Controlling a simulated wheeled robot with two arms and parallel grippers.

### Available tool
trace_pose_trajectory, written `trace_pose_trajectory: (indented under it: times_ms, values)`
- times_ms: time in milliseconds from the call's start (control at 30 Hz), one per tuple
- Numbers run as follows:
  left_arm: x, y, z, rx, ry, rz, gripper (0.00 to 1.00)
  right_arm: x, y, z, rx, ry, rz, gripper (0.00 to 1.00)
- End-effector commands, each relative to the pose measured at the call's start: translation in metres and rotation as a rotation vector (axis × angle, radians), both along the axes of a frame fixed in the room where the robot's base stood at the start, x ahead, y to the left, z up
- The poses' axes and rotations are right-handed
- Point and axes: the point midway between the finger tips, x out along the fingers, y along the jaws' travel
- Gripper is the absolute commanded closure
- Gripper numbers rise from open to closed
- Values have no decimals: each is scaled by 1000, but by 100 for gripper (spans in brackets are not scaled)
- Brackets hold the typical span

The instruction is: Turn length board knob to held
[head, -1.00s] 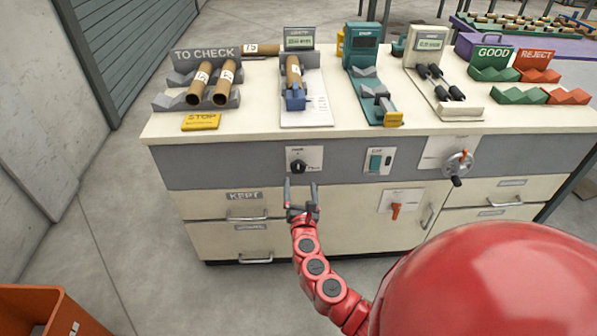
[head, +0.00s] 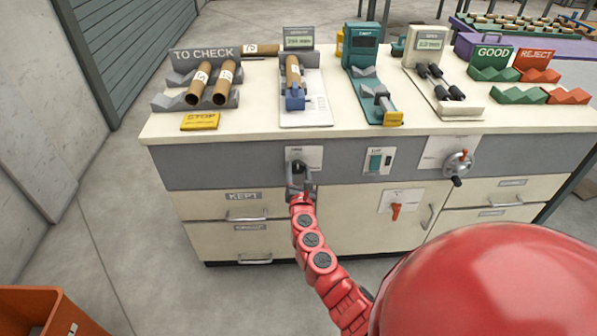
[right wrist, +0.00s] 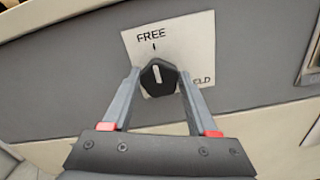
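The length board knob (right wrist: 158,79) is black with a white pointer line. In the right wrist view the line points up toward the tick under FREE on its white plate (right wrist: 188,38). The word at lower right reads "ELD", its first letter hidden by a finger. My right gripper (right wrist: 160,80) has one finger on each side of the knob, very close to it; contact cannot be made out. In the head view the right gripper (head: 300,186) is at the knob (head: 298,167) on the bench front. My left gripper is not in view.
Right of the knob on the bench front are a switch plate (head: 378,161), a crank wheel (head: 457,163) and a red lever (head: 396,211). Drawers (head: 232,207) lie below. The length board (head: 305,110) with a tube stands on the bench top above the knob.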

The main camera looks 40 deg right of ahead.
Motion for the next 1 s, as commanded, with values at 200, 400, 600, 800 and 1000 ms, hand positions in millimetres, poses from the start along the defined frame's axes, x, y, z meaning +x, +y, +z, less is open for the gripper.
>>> trace_pose_trajectory:
  times_ms: [200, 400, 600, 800, 1000]
  values:
    - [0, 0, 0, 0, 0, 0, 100, 0, 0, 0, 0, 0, 0, 83]
    - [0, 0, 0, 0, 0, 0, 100, 0, 0, 0, 2, -1, 0, 100]
    - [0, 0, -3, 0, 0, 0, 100, 0, 0, -1, 34, -21, 0, 100]
    - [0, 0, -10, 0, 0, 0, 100, 0, 0, -2, 123, -78, 0, 100]
    - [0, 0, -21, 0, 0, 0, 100, -1, -1, -3, 268, -167, 1, 100]
